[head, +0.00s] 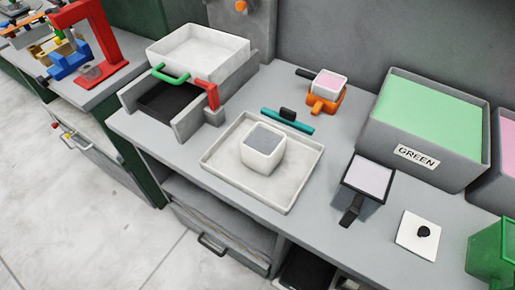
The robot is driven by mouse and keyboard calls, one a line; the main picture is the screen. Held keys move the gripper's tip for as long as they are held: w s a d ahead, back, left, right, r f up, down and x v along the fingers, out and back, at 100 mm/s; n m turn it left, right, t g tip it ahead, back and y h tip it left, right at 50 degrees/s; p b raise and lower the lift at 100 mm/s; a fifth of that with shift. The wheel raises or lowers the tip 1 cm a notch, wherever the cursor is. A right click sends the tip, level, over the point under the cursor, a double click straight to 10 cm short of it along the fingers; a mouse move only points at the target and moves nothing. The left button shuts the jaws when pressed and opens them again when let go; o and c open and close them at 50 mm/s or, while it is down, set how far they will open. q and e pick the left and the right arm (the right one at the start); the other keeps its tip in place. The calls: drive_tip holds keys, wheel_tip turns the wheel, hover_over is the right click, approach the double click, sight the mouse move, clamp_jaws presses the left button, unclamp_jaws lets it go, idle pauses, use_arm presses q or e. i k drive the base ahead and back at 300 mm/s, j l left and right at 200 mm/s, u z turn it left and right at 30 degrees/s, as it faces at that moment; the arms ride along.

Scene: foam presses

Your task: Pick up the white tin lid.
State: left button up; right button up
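The white tin lid (410,240) is a flat white square with a black knob (423,231). It lies flat, knob up, near the front edge of the grey bench at the right. A white square tin (263,158) with grey content stands upright and open on a pale tray (223,162) in the middle of the bench. Neither of my grippers shows in the head view.
A green container (487,255) stands right of the lid. A bin labelled GREEN (393,150) is behind it. A white basin (200,62) is at the back left. Bare bench surrounds the lid.

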sight(421, 236)
drive_tip(key=z, duration=1.6)
